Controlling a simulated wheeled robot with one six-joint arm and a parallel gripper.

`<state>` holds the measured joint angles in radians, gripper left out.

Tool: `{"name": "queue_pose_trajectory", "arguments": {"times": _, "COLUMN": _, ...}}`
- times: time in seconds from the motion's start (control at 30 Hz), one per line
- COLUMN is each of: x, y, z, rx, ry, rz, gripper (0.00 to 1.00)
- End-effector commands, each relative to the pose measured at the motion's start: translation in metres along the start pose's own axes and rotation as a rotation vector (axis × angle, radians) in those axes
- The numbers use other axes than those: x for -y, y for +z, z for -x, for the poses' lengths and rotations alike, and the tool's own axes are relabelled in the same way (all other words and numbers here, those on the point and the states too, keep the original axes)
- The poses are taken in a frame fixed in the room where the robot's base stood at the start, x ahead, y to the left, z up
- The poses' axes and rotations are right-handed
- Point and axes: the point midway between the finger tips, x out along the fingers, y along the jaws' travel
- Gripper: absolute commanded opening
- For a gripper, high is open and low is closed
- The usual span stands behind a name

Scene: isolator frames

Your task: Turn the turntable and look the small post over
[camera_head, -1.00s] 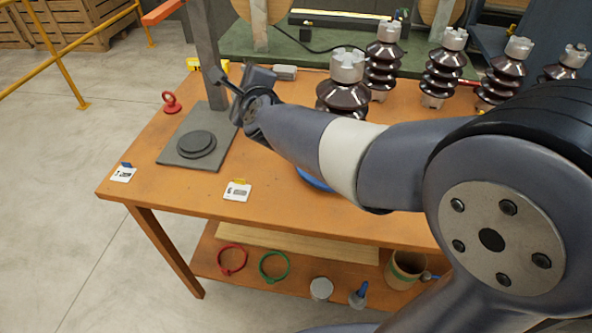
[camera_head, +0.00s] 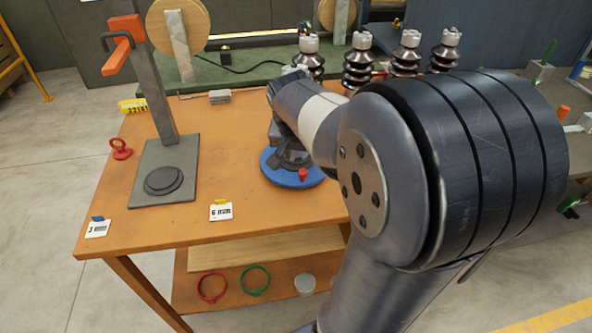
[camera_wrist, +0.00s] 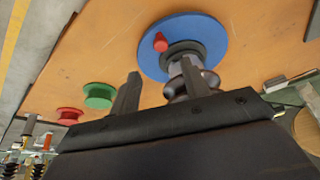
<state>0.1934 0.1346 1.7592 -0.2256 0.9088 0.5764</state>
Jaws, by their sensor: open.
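The blue turntable (camera_head: 272,174) lies on the orange bench, with a red knob (camera_head: 303,174) near its rim. The wrist view shows the turntable (camera_wrist: 215,32) and its red knob (camera_wrist: 160,42) too. A small dark, ribbed post (camera_wrist: 207,78) stands on a grey hub at the turntable's middle; one finger partly covers it. My gripper (camera_wrist: 160,88) is open, its two fingers apart with nothing held between them. I cannot tell whether a finger touches the post. In the head view my gripper (camera_head: 288,150) is over the turntable and hides the post.
A stand with a grey base (camera_head: 185,190) and upright column is left of the turntable. Several brown insulators (camera_head: 359,65) stand behind. Bare bench lies between stand and turntable.

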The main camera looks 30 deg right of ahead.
Motion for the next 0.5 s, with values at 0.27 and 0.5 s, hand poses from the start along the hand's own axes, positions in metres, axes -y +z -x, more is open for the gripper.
{"name": "queue_pose_trajectory", "arguments": {"times": 0.27, "x": 0.001, "y": 0.001, "z": -0.053, "rx": 0.005, "ry": 0.0, "rz": -0.001, "gripper": 0.44}}
{"name": "queue_pose_trajectory", "arguments": {"times": 0.5, "x": 0.001, "y": 0.001, "z": -0.085, "rx": 0.002, "ry": -0.002, "rz": -0.002, "gripper": 0.44}}
